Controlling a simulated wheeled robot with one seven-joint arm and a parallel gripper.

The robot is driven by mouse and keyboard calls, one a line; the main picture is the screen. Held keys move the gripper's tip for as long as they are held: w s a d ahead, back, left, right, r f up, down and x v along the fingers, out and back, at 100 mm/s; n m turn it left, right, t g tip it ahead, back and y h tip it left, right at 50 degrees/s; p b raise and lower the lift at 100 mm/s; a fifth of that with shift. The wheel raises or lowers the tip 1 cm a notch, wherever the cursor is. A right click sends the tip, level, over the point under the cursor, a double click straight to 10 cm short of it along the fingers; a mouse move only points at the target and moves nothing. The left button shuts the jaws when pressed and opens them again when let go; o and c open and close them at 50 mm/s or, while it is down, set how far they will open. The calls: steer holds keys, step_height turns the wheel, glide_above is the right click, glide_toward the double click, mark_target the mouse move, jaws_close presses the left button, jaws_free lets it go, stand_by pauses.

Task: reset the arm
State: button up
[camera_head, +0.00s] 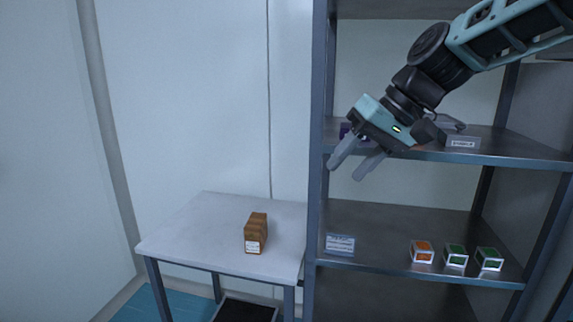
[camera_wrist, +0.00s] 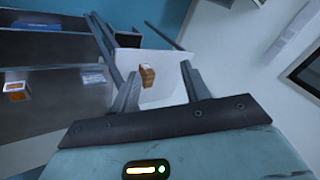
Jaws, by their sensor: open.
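My gripper (camera_head: 359,165) hangs from the arm in the upper right of the head view, in front of the metal shelf unit. Its two grey fingers point down and to the left, apart and empty. In the wrist view the gripper (camera_wrist: 160,85) also shows open, with its fingers spread. Between them, farther off, appears a brown block (camera_wrist: 147,76) on the white table. In the head view the brown block (camera_head: 256,232) with a white label stands on the white table (camera_head: 190,235), below and to the left of my gripper, well apart from it.
The shelf unit (camera_head: 315,200) stands at the right. Its lower shelf holds an orange box (camera_head: 422,252), two green boxes (camera_head: 456,256) and a label plate (camera_head: 340,244). A purple item (camera_head: 345,130) on the upper shelf is partly hidden by my gripper. A dark bin (camera_head: 245,310) lies below the table.

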steer(key=s+d+f+n+g+h+b, duration=0.1)
steer(key=s+f+n+h, duration=0.1)
steer(key=s+f, duration=0.8)
steer(key=s+d+f+n+g+h+b, duration=0.1)
steer(key=s+f+h, duration=0.3)
steer(key=s+f, duration=0.7)
steer(key=s+d+n+b, duration=0.1)
steer(key=s, duration=0.4)
steer(key=shift+s, duration=0.15)
